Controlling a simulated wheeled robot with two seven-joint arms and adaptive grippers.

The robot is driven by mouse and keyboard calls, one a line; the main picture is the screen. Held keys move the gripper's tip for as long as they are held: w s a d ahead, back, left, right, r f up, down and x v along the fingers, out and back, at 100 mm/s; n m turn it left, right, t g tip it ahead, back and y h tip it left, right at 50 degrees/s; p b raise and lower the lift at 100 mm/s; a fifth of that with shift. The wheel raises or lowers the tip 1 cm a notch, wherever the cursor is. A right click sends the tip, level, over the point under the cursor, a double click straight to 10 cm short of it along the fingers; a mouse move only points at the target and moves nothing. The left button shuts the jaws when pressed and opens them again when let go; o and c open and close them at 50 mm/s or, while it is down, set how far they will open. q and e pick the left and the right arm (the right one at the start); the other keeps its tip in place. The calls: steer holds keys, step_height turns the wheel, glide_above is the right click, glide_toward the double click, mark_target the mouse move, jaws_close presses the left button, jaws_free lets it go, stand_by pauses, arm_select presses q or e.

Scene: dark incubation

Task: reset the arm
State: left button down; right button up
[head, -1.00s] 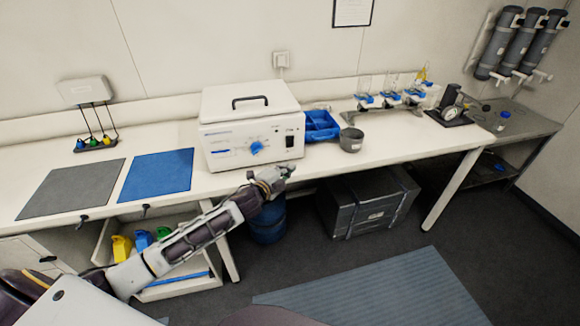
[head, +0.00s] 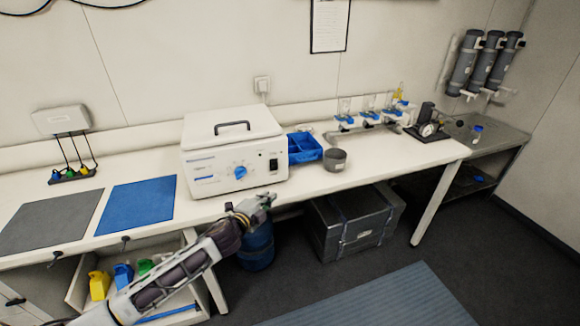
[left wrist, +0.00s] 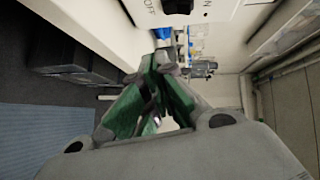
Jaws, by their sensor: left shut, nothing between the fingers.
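My left arm comes in from the lower left in the head view, and its gripper (head: 262,202) is in front of the bench edge, below the right part of the white incubator box (head: 232,150). In the left wrist view the gripper (left wrist: 163,62) has its fingertips together, with nothing between them. The white box's front panel, with a dark switch, shows at the top of the left wrist view (left wrist: 215,12). The right gripper is in neither view.
The white bench (head: 390,152) holds a blue mat (head: 138,205), a grey mat (head: 50,220), a blue tray (head: 304,148) and a grey cup (head: 335,160). Beneath stand a blue drum (head: 257,247), a dark case (head: 352,225) and an open drawer with coloured bottles.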

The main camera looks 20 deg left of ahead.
arm_select(q)
steer(key=s+a+f+n+g+y, duration=0.15)
steer(key=a+f, duration=0.25)
steer(key=f, duration=0.6)
steer(key=s+a+f+n+g+y, duration=0.1)
steer(key=a+f+n+g, duration=0.15)
steer(key=f, duration=0.85)
steer(key=s+a+f+n+g+y, duration=0.1)
steer(key=s+a+f+n+g, duration=0.15)
steer(key=s+f, duration=0.55)
steer(key=s+a+f+n+g, duration=0.1)
steer(key=s+f+n, duration=0.2)
steer(key=f, duration=0.8)
steer(key=s+d+f+n+g, duration=0.2)
steer(key=s+f, duration=0.8)
steer(key=s, duration=0.4)
steer(key=s+d+f+n+g, duration=0.2)
steer(key=s+f+n+g, duration=0.1)
steer(key=s+f, duration=0.9)
steer(key=s+d+f+g, duration=0.1)
steer(key=s+d, duration=0.1)
steer(key=s, duration=0.6)
steer(key=s+d+n+g, duration=0.1)
steer(key=s, duration=0.7)
steer(key=shift+s+d+f, duration=0.2)
steer(key=shift+d+f, duration=0.2)
steer(key=shift+n, duration=0.25)
